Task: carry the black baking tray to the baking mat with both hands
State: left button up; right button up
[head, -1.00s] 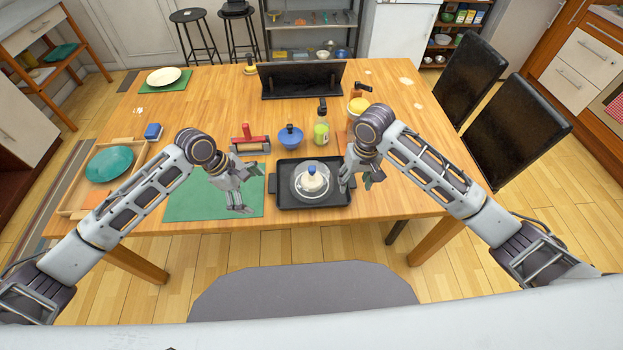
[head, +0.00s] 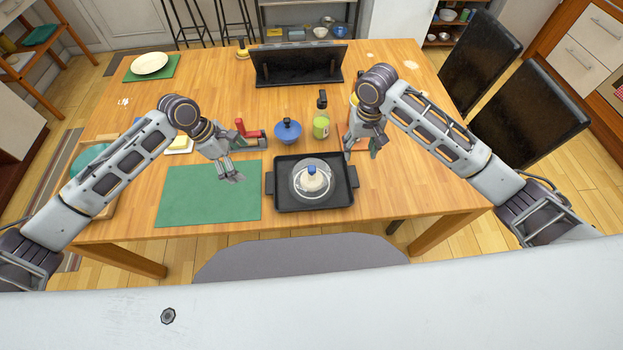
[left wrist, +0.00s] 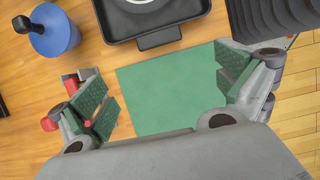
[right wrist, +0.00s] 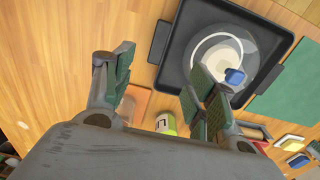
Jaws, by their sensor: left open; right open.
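The black baking tray (head: 283,201) lies flat near the table's front edge, with a handle at each side. A clear lid-like dish with a blue-topped knob (head: 312,178) sits on it. The green baking mat (head: 208,195) lies bare just left of the tray. My left gripper (head: 230,172) is open and empty above the mat's far right part, left of the tray. In the left wrist view the mat (left wrist: 165,85) shows between its fingers, beyond them the tray's handle (left wrist: 158,38). My right gripper (head: 361,150) is open and empty by the tray's far right corner, apart from the handle.
Behind the tray stand a blue pot (head: 287,132), a green-labelled bottle (head: 321,126) and a red-handled item (head: 247,132). A black rack (head: 298,68) stands further back. A wooden tray with a teal plate is at left, partly behind my left arm. A plate (head: 149,63) lies far left.

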aim_at(353, 176)
pick_arm(q)
jog(key=shift+s, duration=0.1)
pick_arm(e)
jog(key=shift+s, duration=0.1)
pick_arm(q)
jog(key=shift+f, duration=0.1)
pick_arm(e)
jog(key=shift+f, duration=0.1)
pick_arm(q)
jog(key=shift+x, duration=6.85)
pick_arm(e)
jog(key=shift+f, duration=6.8)
jog(key=shift+c, duration=0.2)
pick_arm(q)
jog(key=c, duration=1.2)
pick_arm(e)
jog(key=c, duration=1.2)
pick_arm(q)
jog(key=c, duration=0.3)
pick_arm(e)
grip_shut()
jog(key=shift+r, duration=0.1)
